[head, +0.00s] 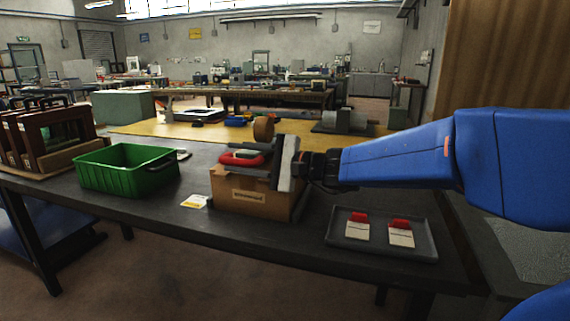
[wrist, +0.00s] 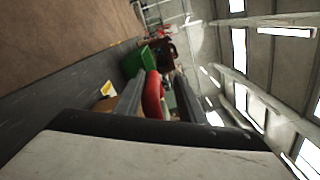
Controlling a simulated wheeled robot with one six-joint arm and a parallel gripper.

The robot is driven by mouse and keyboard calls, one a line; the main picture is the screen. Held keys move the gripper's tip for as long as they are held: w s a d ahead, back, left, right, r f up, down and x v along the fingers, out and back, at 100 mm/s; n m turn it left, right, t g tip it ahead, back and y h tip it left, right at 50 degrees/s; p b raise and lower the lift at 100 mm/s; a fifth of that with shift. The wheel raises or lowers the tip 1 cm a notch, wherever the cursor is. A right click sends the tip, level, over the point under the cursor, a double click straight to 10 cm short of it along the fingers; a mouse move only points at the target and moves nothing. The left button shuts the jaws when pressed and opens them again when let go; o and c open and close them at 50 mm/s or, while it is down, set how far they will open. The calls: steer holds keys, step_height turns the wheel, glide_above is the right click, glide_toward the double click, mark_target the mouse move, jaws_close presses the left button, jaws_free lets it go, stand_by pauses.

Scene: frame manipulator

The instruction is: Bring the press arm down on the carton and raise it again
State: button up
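A brown cardboard carton (head: 235,197) stands on the dark bench, with a label on its front. A red curved handle (head: 238,159) is at its top, and a tan roll (head: 264,128) shows just behind and above. I cannot make out a separate press arm. My gripper (head: 268,160) reaches in from the right over the carton. In the wrist view the red handle (wrist: 153,95) lies between my gripper's two fingers (wrist: 160,90), nearer the left one, with a gap to the right one. The gripper looks open. The carton's far side is hidden.
A green crate (head: 125,182) stands left of the carton, with a yellow-white card (head: 195,201) between them. A grey tray (head: 374,251) with two red-and-white pieces lies front right. Brown frames (head: 45,135) stand far left.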

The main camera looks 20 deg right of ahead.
steer(key=v, duration=1.3)
steer(key=shift+d, duration=0.2)
steer(key=shift+s, duration=0.15)
stand_by(1.0)
steer(key=s+a+f+n+g+h, duration=0.2)
steer(key=s+f+n+g+h, duration=0.1)
steer(key=s+f, duration=0.45)
steer(key=s+a+f+n+g+h, duration=0.3)
steer(key=s+f, duration=0.3)
steer(key=f, duration=0.3)
steer(key=s+d+f+n+h, duration=0.3)
steer(key=d+h, duration=0.1)
steer(key=d, duration=0.2)
steer(key=s+d+f+n+h, duration=0.3)
steer(key=s+d+f+h, duration=0.1)
steer(key=d, duration=0.2)
steer(key=shift+h, duration=0.3)
